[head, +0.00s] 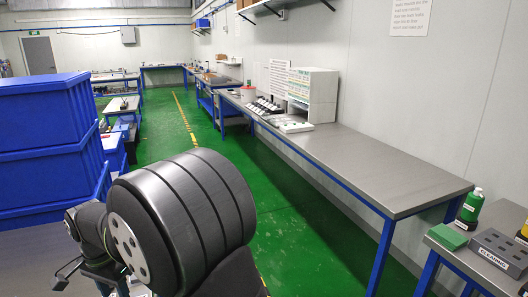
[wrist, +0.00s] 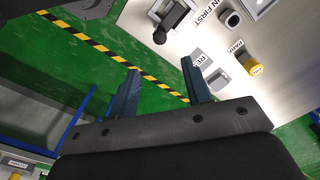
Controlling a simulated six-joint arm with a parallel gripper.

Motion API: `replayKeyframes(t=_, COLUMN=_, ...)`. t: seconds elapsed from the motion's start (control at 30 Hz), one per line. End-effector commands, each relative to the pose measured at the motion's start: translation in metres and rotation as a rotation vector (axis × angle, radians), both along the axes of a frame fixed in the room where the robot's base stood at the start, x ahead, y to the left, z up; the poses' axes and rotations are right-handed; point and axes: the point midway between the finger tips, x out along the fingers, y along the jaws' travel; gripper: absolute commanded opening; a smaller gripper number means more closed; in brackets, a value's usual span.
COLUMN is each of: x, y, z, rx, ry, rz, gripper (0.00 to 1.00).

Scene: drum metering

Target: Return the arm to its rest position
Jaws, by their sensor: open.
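In the wrist view my gripper (wrist: 160,65) is open, with its two dark blue-grey fingers spread apart. Nothing is between the fingers. Green floor and black-and-yellow striped tape show beyond them. The right finger overlaps the edge of a pale worktop in the picture; I cannot tell its height above it. In the head view my own arm, with a large dark ringed joint, fills the lower middle. The gripper fingers cannot be made out there.
In the wrist view the pale worktop (wrist: 225,40) carries a black device (wrist: 172,18), a yellow-ended cylinder (wrist: 250,64) and labels. In the head view, stacked blue bins (head: 45,140) stand left, a long grey bench (head: 385,180) right, and a green bottle (head: 470,207) far right.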

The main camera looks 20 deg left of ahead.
Motion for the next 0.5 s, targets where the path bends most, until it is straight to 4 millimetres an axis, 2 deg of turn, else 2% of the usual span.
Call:
replayKeyframes(t=0.03, x=0.0, y=0.001, z=0.012, rx=0.005, ry=-0.001, rz=0.0, gripper=0.45)
replayKeyframes(t=0.3, x=0.0, y=0.0, z=0.064, rx=0.004, ry=-0.001, rz=-0.004, gripper=0.45)
replayKeyframes(t=0.5, x=0.003, y=0.004, z=0.071, rx=0.001, ry=0.0, rz=-0.174, gripper=0.45)
